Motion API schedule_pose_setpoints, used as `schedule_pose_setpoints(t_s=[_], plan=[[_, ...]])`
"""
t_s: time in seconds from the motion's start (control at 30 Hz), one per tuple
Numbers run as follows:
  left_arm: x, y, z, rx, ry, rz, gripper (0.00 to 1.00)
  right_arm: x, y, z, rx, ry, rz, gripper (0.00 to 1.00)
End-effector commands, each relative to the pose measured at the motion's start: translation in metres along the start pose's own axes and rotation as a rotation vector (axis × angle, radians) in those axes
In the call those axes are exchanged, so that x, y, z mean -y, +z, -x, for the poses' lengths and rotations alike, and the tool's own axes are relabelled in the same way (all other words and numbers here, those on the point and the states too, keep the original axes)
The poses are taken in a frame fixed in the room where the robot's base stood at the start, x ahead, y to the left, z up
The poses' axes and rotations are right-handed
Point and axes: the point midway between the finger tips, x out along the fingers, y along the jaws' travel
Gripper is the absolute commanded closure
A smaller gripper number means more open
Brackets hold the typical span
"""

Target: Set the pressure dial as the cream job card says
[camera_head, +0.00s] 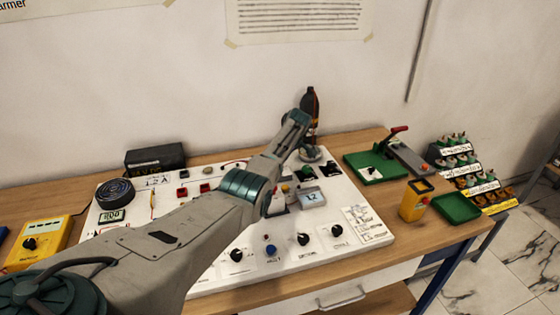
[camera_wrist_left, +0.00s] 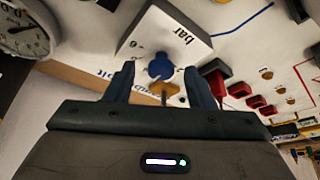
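In the left wrist view, a blue knob (camera_wrist_left: 159,62) sits at a white block (camera_wrist_left: 165,25) printed "bar", with some scale numbers at its edge. My left gripper (camera_wrist_left: 160,70) has its two fingers apart, one on each side of the knob, with a gap on both sides. I cannot tell whether the knob lies between the fingertips or just beyond them. In the head view my left arm covers this part of the panel, and the fingers are hidden. A pale sheet (camera_head: 300,18) is taped to the wall; its writing is unreadable. I cannot identify the job card for certain. My right gripper is not in view.
The white panel (camera_head: 340,249) carries several knobs, switches and a small display (camera_head: 312,197). A dark bottle-like object (camera_head: 312,100) stands behind my arm. A yellow meter (camera_head: 38,243) lies at left. A yellow container (camera_head: 415,200) and green tray (camera_head: 457,208) stand at right.

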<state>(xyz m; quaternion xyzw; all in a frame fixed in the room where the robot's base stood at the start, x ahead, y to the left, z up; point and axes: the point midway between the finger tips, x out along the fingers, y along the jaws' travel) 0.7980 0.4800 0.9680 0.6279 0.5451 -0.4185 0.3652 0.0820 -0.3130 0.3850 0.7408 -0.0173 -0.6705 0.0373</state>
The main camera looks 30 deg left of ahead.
Motion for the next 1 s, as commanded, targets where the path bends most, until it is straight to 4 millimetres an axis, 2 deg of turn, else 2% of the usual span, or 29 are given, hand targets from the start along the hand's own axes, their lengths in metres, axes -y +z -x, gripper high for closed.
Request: schedule_pose_setpoints(t_s=[0.37,0.57,0.8,1.0], plan=[[0.000,0.001,0.004,0.000,-0.001,-0.001,0.51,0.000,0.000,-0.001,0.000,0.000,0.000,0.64],[-0.001,0.001,0.032,-0.001,0.003,0.000,0.51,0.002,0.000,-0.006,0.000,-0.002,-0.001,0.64],[-0.001,0.002,0.080,-0.001,0.003,0.000,0.51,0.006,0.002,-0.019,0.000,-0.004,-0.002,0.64],[0.000,0.001,0.103,0.000,0.000,-0.001,0.51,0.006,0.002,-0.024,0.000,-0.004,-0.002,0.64]])
